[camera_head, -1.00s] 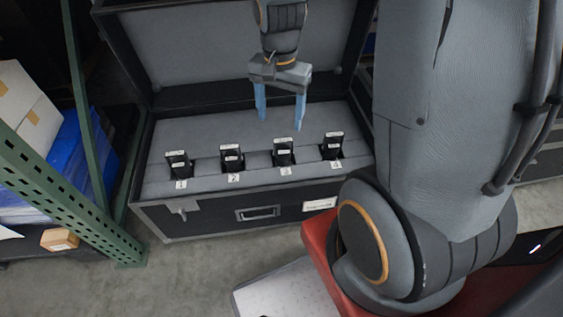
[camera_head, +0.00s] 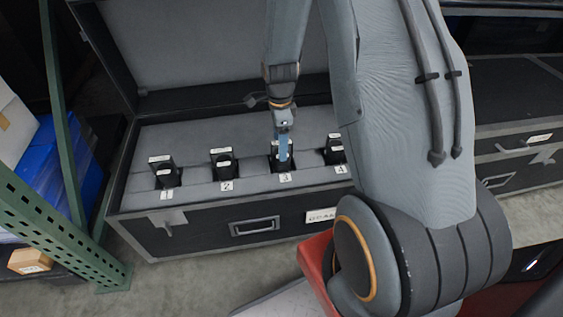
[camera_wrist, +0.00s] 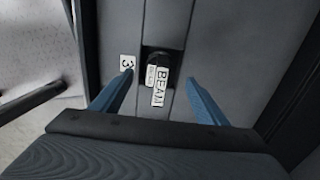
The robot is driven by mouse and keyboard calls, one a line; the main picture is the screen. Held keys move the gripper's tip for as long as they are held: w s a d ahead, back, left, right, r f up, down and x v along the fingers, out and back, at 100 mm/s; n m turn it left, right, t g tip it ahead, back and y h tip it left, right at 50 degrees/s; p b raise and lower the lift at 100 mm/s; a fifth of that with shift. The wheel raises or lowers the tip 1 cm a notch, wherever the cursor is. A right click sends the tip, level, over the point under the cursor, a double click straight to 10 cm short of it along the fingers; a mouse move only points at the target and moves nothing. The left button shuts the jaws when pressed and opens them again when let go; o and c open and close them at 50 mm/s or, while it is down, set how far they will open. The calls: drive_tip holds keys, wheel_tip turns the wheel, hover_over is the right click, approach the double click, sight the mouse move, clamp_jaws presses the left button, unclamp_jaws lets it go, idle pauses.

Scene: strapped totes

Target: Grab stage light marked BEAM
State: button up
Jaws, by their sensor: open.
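The stage light marked BEAM (camera_wrist: 159,72) is a small black fixture with a white label, seated in the grey foam slot numbered 3. In the head view the same light (camera_head: 273,162) is partly hidden behind my gripper. My gripper (camera_head: 283,160) is open just above slot 3, its blue fingers pointing down. In the wrist view the two fingers of my gripper (camera_wrist: 160,80) stand on either side of the light, apart from it. Whether the fingertips are level with its body I cannot tell.
Other black lights sit in slot 1 (camera_head: 166,174), slot 2 (camera_head: 222,163) and slot 4 (camera_head: 335,150); their labels are too small to read. The open black case (camera_head: 200,238) has its lid raised behind. A green rack post (camera_head: 62,130) stands at left.

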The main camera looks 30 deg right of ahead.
sight(279, 167)
drive_tip(key=f, duration=0.2)
drive_tip(key=f+b, duration=0.1)
drive_tip(key=f, duration=0.2)
drive_tip(key=shift+d, duration=0.2)
drive_tip(key=shift+r, duration=0.1)
drive_tip(key=c, duration=1.7)
